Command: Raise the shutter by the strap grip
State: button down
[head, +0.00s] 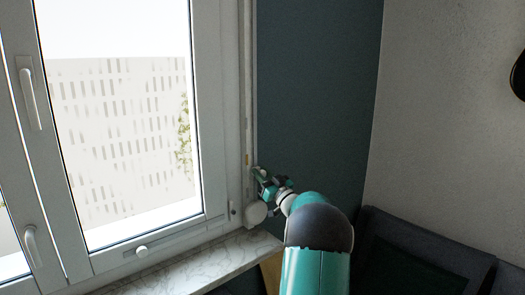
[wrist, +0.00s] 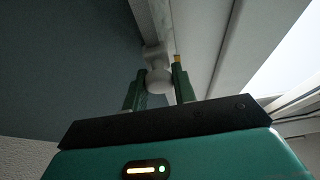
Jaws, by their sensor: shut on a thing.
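The white strap (head: 249,110) runs down the right side of the window frame. My gripper (head: 260,175) is at its lower part, just above a white rounded fitting (head: 255,213) by the sill. In the wrist view, a pale, rounded strap grip (wrist: 159,81) sits between the two green fingers of my gripper (wrist: 159,73), which are shut on it. The strap grip is too small and covered to make out in the head view. No shutter slats show in the visible part of the window (head: 125,130); its top is out of view.
A marble sill (head: 190,268) runs below the window. Window handles (head: 33,98) stick out at the left. A dark teal wall (head: 315,90) is right of the strap, and a dark seat (head: 425,245) stands at the lower right.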

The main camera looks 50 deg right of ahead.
notch_tip(320, 180, down, 10)
jog(key=shift+r, duration=0.2)
jog(key=c, duration=1.2)
grip_release()
jog(key=shift+r, duration=0.1)
jog(key=shift+s, duration=0.1)
jog(key=v, duration=1.3)
jog(key=shift+s+a, duration=0.1)
jog(key=shift+s, duration=0.2)
jog(key=shift+w, duration=0.1)
